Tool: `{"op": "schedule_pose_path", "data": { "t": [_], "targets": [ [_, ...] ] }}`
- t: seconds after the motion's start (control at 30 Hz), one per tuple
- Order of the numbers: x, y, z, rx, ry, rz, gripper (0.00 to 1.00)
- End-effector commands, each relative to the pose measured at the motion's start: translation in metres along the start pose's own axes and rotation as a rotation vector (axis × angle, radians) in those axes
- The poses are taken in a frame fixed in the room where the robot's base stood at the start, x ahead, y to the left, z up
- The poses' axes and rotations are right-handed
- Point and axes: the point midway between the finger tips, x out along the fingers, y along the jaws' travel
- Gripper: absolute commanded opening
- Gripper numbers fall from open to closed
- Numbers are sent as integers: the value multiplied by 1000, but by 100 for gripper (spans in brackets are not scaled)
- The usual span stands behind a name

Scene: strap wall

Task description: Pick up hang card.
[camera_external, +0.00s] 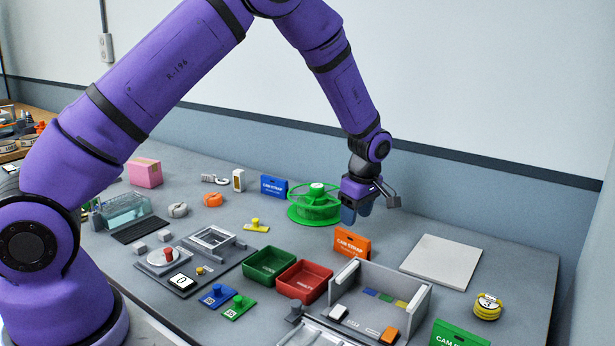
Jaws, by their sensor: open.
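Three upright cards read "CAM STRAP" or part of it: a blue card (274,187) at the back, an orange card (351,244) in the middle and a green card (457,335) cut off by the bottom edge. I cannot tell which one is the hang card. My gripper (357,213) points down with its fingers apart and nothing seen between them. In the picture it is just above the orange card and right of the green reel (315,204). Its exact height and depth are hard to judge.
A green bin (269,265), a red bin (303,282) and a grey walled tray (415,302) stand in front. A white square panel (441,262) and a yellow strap coil (487,306) lie right. A pink box (145,172) stands at back left.

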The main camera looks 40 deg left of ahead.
Motion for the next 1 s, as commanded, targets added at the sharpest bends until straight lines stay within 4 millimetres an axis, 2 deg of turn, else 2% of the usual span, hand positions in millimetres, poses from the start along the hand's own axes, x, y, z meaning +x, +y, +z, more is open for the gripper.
{"op": "schedule_pose_path", "data": {
  "t": [0.13, 0.43, 0.7, 0.97, 1.0],
  "targets": [
    [24, -1, 0, 0, 1, -3, 52],
    [45, -2, 3, 2, 0, -2, 52],
    [81, -2, 9, 1, 0, -2, 52],
    [85, -2, 9, 1, 0, 0, 52],
    [85, -2, 9, 1, 0, 0, 47]
  ]
}}
